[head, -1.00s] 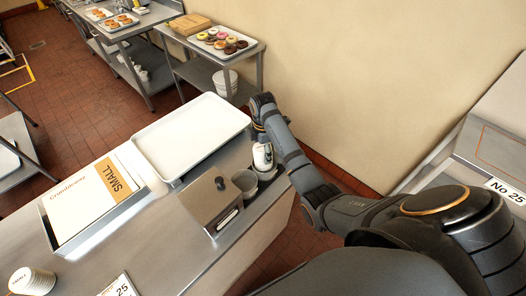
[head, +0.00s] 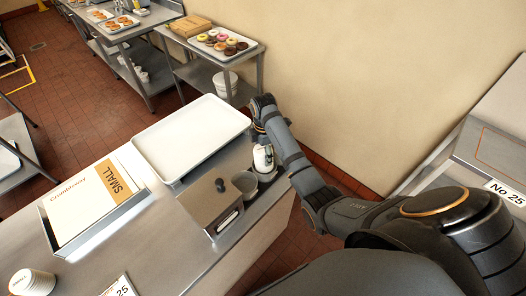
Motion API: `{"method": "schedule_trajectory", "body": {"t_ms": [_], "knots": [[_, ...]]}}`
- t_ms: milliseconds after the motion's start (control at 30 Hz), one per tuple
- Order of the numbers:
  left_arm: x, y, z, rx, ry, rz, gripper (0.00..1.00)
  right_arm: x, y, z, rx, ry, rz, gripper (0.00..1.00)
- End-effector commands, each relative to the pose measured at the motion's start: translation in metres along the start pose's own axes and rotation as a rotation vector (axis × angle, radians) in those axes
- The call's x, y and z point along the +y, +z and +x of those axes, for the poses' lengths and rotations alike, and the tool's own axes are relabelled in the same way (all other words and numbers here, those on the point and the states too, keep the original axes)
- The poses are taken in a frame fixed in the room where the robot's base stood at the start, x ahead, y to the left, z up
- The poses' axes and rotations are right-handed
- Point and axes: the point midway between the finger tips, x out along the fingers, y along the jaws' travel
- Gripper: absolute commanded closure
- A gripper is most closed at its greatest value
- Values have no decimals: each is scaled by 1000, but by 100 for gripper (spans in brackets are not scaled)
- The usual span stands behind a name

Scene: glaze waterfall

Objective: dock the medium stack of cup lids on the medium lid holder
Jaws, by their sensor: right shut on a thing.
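A white cylindrical stack (head: 263,159), apparently the cup lids, is upright at the right edge of the steel counter. My right gripper (head: 262,140) is above it and shut on its top; the fingers are small and partly hidden by my own wrist. The stack is over or in a grey round holder (head: 267,175); I cannot tell whether it is seated. A second grey round holder (head: 245,184) stands just left of it and looks empty. Holder sizes cannot be read. My left gripper is not in view.
A steel box with a black knob (head: 211,208) stands close left of the holders. A white tray (head: 190,135) lies behind. A box marked SMALL (head: 95,205) and a small cup stack (head: 32,282) are at left. The wall (head: 350,90) is beyond the counter.

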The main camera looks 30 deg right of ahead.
Motion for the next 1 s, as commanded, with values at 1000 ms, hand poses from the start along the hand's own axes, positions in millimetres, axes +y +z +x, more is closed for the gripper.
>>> {"method": "schedule_trajectory", "body": {"t_ms": [1000], "knots": [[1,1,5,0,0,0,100,0,0,15,0,0,0,90]]}}
